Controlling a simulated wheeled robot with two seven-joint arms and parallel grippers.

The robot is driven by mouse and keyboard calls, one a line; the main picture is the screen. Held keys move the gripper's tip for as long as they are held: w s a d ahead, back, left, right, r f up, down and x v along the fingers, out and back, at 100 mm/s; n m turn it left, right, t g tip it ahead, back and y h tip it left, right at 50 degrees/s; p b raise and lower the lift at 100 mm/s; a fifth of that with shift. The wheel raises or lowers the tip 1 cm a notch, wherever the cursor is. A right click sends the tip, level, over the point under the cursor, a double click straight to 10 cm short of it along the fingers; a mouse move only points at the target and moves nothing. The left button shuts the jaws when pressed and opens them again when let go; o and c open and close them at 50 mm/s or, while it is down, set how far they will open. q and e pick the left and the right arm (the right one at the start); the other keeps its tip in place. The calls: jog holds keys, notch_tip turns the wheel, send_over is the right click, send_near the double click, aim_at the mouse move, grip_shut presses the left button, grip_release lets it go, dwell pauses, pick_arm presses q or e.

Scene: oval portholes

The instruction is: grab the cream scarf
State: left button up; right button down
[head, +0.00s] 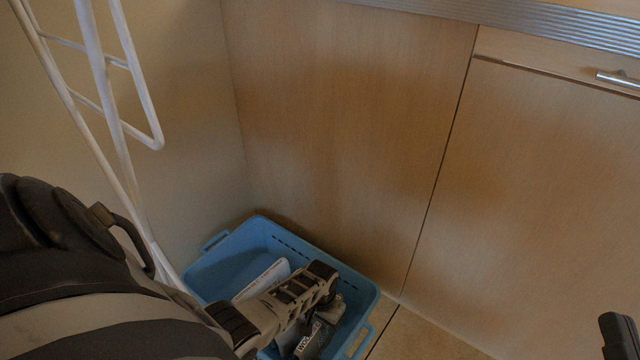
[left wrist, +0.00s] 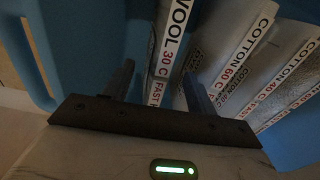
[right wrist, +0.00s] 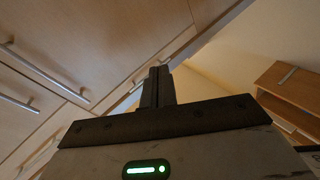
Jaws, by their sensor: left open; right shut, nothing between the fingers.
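A blue basket (head: 225,255) stands on the floor by the cabinet and holds several pale pieces with white printed labels. In the left wrist view, a label reading WOOL 30 C (left wrist: 166,60) shows between the fingers, with COTTON labels (left wrist: 245,55) to its right. I cannot tell which piece is the cream scarf. My left gripper (left wrist: 158,82) is open inside the basket (left wrist: 70,45), with no clear grip on anything; it also shows in the head view (head: 318,322). My right gripper (right wrist: 157,85) is shut and empty, away from the basket; part of it shows at the right edge (head: 620,335).
A white tube rack (head: 110,90) stands at the left by the wall. Wooden cabinet fronts (head: 340,130) rise behind the basket, with a metal handle (head: 618,79) at the upper right. Tiled floor (head: 420,335) lies clear to the right of the basket.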

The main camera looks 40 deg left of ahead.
pick_arm(q)
notch_tip(320, 180, down, 4)
jog(key=b, duration=0.3)
jog(key=shift+f, duration=0.25)
jog(key=c, duration=1.2)
pick_arm(e)
notch_tip(320, 180, up, 7)
jog(key=s+n+t+y, duration=0.1)
jog(key=n+t+y, duration=0.1)
jog(key=n+y, duration=0.3)
jog(key=n, duration=0.2)
jog(key=shift+f+n+y, duration=0.2)
jog(key=shift+n+y, duration=0.1)
